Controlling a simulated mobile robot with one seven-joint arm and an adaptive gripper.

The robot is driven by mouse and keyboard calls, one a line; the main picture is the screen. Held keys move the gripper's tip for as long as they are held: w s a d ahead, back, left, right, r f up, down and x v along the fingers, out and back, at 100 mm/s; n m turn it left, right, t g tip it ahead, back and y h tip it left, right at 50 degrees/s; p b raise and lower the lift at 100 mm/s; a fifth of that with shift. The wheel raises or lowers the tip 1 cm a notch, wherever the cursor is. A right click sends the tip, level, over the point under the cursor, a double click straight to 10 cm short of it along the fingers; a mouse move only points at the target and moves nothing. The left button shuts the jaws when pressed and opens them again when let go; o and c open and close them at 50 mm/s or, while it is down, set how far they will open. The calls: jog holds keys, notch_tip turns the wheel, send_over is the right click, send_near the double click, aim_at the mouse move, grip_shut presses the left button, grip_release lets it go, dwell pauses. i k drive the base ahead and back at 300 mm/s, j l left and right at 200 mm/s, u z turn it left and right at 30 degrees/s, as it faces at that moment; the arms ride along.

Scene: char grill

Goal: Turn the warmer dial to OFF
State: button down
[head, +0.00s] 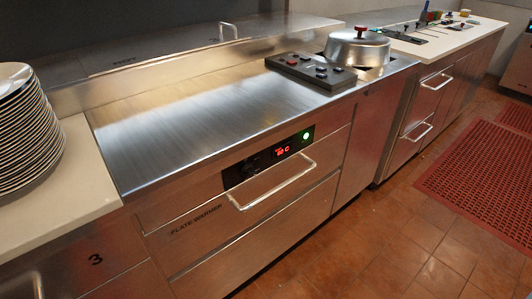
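The plate warmer is a steel drawer unit marked "PLATE WARMER" (196,220) in the middle of the head view. Its black control panel (268,156) sits on the front face, below the counter edge. A dark knob shape (249,168), apparently the warmer dial, is on the panel's left part; its pointer and markings are too small to read. A red lit display (283,151) and a green lit button (306,136) are to its right. My gripper is not in view.
A bar handle (272,184) sticks out just below the panel. The steel countertop (190,125) above is clear. Stacked plates (27,130) stand at left; a black control box (311,70) and lidded pot (358,47) at back right. Tiled floor (375,230) is open in front.

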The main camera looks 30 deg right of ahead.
aim_at(247, 171)
jog(key=k+l+z, duration=0.25)
jog(key=l+z, duration=0.5)
jog(key=k+l, duration=0.05)
jog(key=l, duration=0.05)
